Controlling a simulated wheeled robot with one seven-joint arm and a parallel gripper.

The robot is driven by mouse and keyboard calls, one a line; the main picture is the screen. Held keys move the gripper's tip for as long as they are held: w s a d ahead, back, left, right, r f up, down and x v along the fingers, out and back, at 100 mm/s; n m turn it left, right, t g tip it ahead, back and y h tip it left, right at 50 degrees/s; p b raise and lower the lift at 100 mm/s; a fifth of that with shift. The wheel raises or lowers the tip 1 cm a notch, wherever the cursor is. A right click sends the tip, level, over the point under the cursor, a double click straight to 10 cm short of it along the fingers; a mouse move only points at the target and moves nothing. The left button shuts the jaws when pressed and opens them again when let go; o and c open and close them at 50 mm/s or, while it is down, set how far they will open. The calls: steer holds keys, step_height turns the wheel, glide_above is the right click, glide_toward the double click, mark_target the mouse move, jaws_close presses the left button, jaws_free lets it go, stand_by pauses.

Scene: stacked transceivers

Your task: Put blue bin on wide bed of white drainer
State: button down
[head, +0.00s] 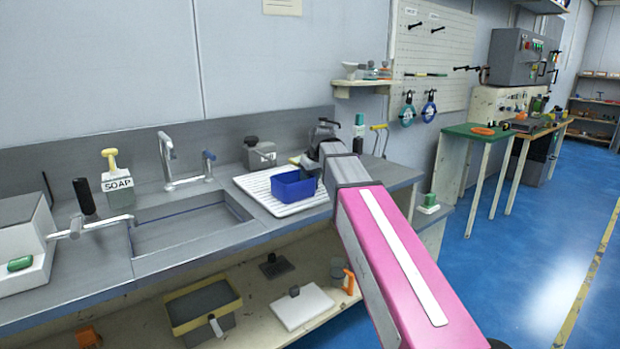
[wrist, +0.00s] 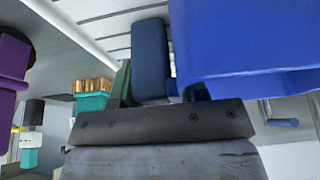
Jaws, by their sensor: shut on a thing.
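The blue bin (head: 293,187) is upright over the right part of the white drainer (head: 258,186), whose ribbed bed shows to its left and front. I cannot tell whether the bin's base touches the ribs. My gripper (head: 309,164) is at the bin's back right side and is shut on the bin. In the wrist view the bin (wrist: 250,40) fills the upper right, close beside a dark finger of my gripper (wrist: 172,60), and hides the other finger. The drainer's white slats (wrist: 95,14) show at the top of that view.
The sink (head: 190,222) with its faucet (head: 166,155) lies left of the drainer. A soap bottle (head: 117,185) is further left.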

steer(key=shift+f, duration=0.1)
steer(key=c, duration=0.6)
jaws_free()
steer(key=shift+c, duration=0.2)
steer(key=v, duration=1.2)
